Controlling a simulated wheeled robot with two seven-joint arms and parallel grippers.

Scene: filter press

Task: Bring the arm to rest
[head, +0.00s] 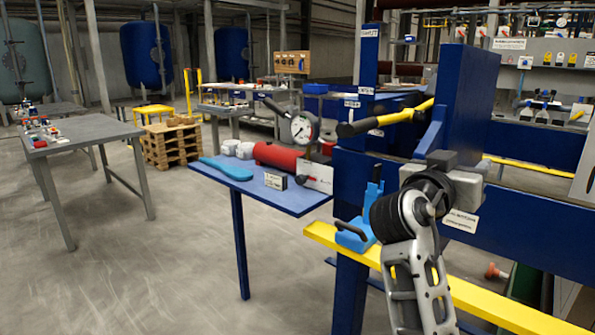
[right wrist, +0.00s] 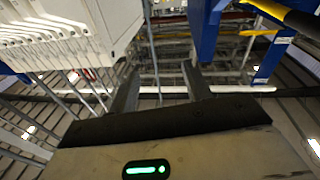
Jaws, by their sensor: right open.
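My right arm (head: 415,265) rises from the bottom of the head view, in front of the blue press frame. Its gripper (head: 442,162) is at the top of the arm, and its fingers are hard to make out there. In the right wrist view the two dark fingers of the right gripper (right wrist: 160,85) stand apart with nothing between them. Beyond them are a white plate stack (right wrist: 65,35), blue frame parts and the hall's roof structure. My left arm and gripper are not in view.
The blue press frame (head: 468,95) with a yellow-and-black handle (head: 405,115) stands close behind the right arm. A yellow rail (head: 480,296) and blue bracket (head: 357,230) are near it. Left, a blue table (head: 290,200) holds a red cylinder (head: 280,156) and gauge.

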